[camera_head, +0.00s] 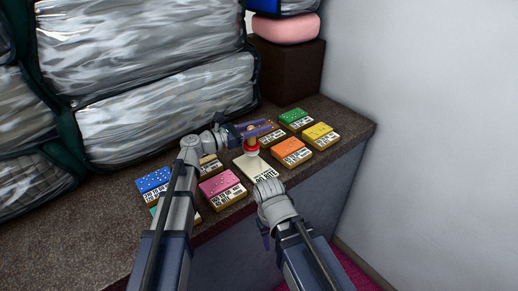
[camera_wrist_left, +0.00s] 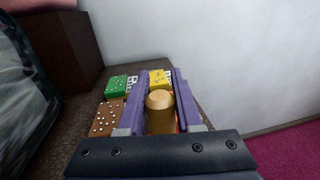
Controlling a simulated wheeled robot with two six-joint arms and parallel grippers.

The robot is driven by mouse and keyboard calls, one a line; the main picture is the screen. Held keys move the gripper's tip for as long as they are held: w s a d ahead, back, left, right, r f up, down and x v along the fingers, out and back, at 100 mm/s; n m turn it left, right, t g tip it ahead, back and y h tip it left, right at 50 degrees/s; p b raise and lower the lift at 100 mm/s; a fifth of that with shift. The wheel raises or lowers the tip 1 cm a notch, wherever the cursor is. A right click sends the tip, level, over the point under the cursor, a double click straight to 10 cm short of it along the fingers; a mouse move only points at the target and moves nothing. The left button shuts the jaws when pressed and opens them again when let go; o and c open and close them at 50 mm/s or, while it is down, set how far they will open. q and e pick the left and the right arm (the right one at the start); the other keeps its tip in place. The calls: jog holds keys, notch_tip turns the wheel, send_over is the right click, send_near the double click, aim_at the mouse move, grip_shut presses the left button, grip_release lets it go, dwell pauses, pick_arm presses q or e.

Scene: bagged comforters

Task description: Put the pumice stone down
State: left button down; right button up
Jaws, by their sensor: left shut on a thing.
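My left gripper (camera_head: 256,130) is shut on an upright piece with a rounded tan top (camera_head: 250,132) and a red and white lower part. In the left wrist view, its gold-tan top (camera_wrist_left: 160,100) stands between the two purple fingers (camera_wrist_left: 160,92). It is over or on a cream block (camera_head: 257,169); I cannot tell if they touch. No piece is clearly recognisable as a pumice stone. Dotted, labelled blocks lie around it: pink (camera_head: 219,187), orange (camera_head: 291,150), yellow (camera_head: 320,134), green (camera_head: 295,117) and blue (camera_head: 154,180). My right gripper (camera_head: 265,237) is mostly hidden below its wrist.
The speckled counter (camera_head: 341,114) ends at a front edge and a right corner. Bagged comforters (camera_head: 150,120) stack along the back left. A dark brown box (camera_head: 290,72) with a pink roll (camera_head: 286,28) on it stands at the back. A white wall is on the right.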

pick_arm(q)
jog(key=shift+f+b, duration=2.05)
jog(key=shift+f, duration=0.55)
jog(key=shift+f, duration=0.1)
jog(key=shift+f, duration=0.15)
jog(key=c, duration=0.6)
grip_release()
jog(key=v, duration=1.2)
jog(key=shift+r, duration=0.25)
